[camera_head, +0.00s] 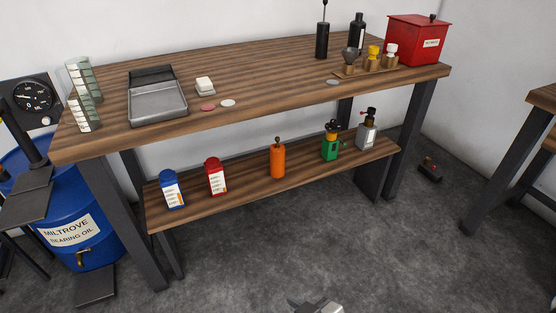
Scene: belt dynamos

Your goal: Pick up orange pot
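The orange pot (277,161) is an upright orange cylinder with a narrow neck and a dark knob on top. It stands near the middle of the lower wooden shelf (245,192), under the tabletop. A small grey metal part (316,305), which looks like the tip of my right gripper, shows at the bottom edge, well in front of and below the pot. It is cut off by the frame, so its opening cannot be seen. It is apart from the pot. My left gripper is not in view.
A blue container (172,190) and a red container (215,178) stand left of the pot. The tabletop (250,70) overhangs the shelf. The floor in front is clear.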

